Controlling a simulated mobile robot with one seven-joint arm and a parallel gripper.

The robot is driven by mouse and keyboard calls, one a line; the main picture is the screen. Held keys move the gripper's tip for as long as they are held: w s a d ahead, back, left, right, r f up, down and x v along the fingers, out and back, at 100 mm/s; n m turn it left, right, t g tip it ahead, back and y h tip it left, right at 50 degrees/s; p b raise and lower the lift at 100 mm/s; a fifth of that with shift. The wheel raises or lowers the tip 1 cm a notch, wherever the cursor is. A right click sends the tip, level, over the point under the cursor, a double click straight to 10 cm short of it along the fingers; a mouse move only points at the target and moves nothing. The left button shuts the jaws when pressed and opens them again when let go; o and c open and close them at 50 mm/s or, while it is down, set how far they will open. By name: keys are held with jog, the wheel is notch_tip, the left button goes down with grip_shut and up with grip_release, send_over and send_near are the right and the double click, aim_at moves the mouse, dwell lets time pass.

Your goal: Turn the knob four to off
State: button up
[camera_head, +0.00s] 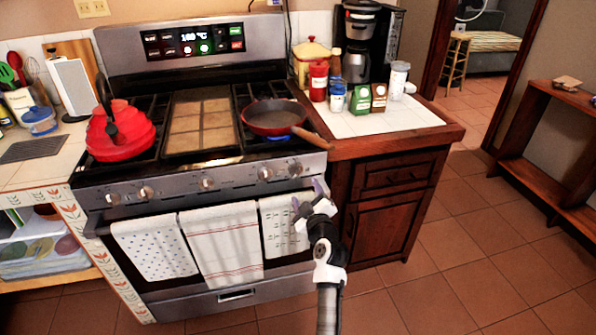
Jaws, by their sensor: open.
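The stove's front panel (235,180) carries a row of several silver knobs. Counting from the left, the fourth knob (265,173) is right of the middle; another knob (295,169) sits at the right end. I cannot read their exact settings. A bluish glow (279,137) shows under the red pan (273,116) on the right burner. My gripper (308,196) is open and empty. In the picture it is just below and right of the right-end knob, over the right towel's edge. I cannot tell its distance from the panel.
Towels (222,243) hang on the oven handle below the knobs. The pan's wooden handle (312,137) sticks out over the front right edge. A red kettle (120,132) stands at left. A wooden cabinet (390,195) adjoins the right side. Tiled floor (480,240) is clear at right.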

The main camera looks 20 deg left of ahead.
aim_at(298, 174)
jog(key=p+x, duration=0.2)
jog(key=x, duration=0.7)
jog(key=shift+w+a, duration=0.15)
jog(key=shift+a, duration=0.05)
jog(key=shift+r, duration=0.1)
jog(key=shift+c, duration=0.4)
jog(key=c, duration=0.9)
